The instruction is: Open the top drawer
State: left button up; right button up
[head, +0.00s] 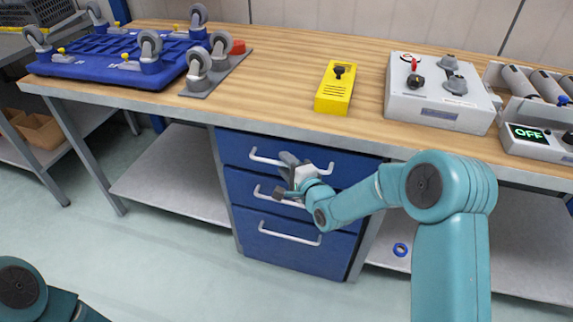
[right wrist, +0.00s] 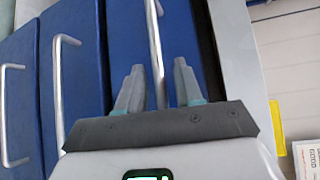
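The blue top drawer (head: 236,146) sits under the worktop and looks shut in the head view. Its silver bar handle (head: 264,159) is partly hidden behind my right gripper (head: 285,175). In the right wrist view, which is turned sideways, the top drawer's handle (right wrist: 155,40) runs between the two fingers of my right gripper (right wrist: 157,75). The fingers are open, one on each side of the bar, with a visible gap to it on both sides. My left gripper is out of view; only part of my left arm shows at the lower left.
Two more blue drawers with handles lie below: the middle one (head: 240,187) and the bottom one (head: 262,245). On the worktop (head: 270,90) stand a blue wheeled base (head: 95,55), a yellow box (head: 336,92) and a grey control box (head: 430,105). The floor before the drawers is clear.

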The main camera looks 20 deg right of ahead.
jog(key=shift+w, duration=0.2)
grip_shut()
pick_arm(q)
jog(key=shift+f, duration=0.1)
pick_arm(e)
jog(key=shift+f, duration=0.1)
